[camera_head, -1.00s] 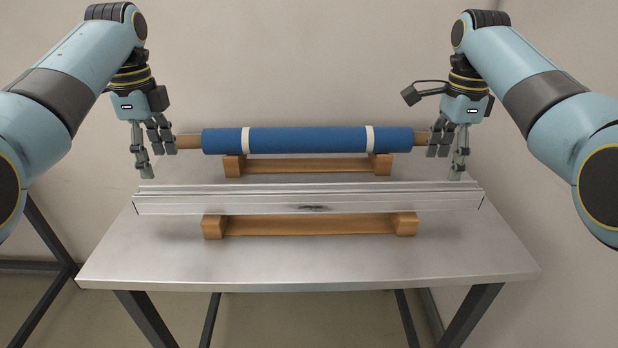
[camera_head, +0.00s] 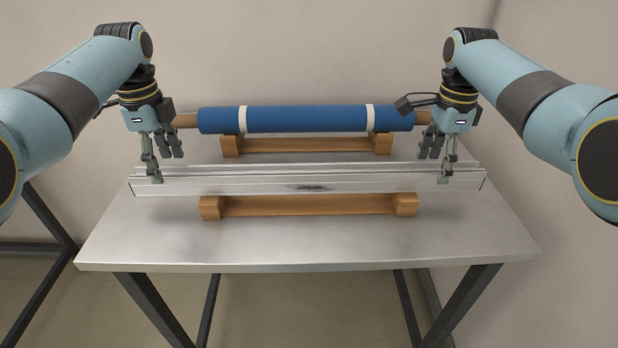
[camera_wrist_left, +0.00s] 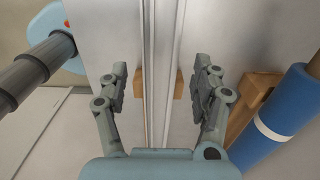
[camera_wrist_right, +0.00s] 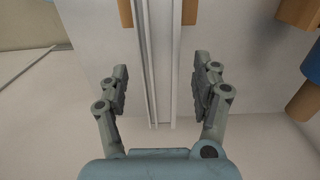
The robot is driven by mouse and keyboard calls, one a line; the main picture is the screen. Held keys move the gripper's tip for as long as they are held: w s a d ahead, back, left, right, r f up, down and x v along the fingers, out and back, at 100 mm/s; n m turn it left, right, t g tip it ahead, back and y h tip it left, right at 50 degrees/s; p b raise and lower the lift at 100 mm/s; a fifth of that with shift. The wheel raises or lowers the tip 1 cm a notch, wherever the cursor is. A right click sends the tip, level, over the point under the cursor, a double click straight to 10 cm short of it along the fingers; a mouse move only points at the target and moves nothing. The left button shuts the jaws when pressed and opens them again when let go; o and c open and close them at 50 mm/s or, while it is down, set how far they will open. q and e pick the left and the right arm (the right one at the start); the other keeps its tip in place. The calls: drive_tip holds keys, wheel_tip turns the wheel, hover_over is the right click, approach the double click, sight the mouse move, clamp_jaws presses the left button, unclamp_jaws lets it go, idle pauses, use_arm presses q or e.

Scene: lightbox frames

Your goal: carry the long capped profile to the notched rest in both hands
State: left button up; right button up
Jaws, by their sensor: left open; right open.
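The long capped profile (camera_head: 312,183) is a silver metal bar with dark end edges. It lies left to right across the front wooden rest (camera_head: 310,205), whose end blocks show on the near side. My left gripper (camera_head: 162,165) is open over the profile's left part, one finger on the near side and others on the far side. My right gripper (camera_head: 438,165) is open over the right part in the same way. In the wrist views the profile (camera_wrist_left: 148,60) (camera_wrist_right: 160,70) runs between the spread fingers, with gaps on both sides.
A blue roll (camera_head: 305,119) with white bands lies on the rear wooden rest (camera_head: 310,145), behind the profile. The metal table (camera_head: 300,245) is clear in front of the front rest. A wall stands behind the table.

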sight(167, 171)
use_arm(q)
drive_tip(key=shift+f, duration=1.9)
use_arm(e)
drive_tip(key=shift+f, duration=1.9)
use_arm(q)
clamp_jaws()
use_arm(e)
clamp_jaws()
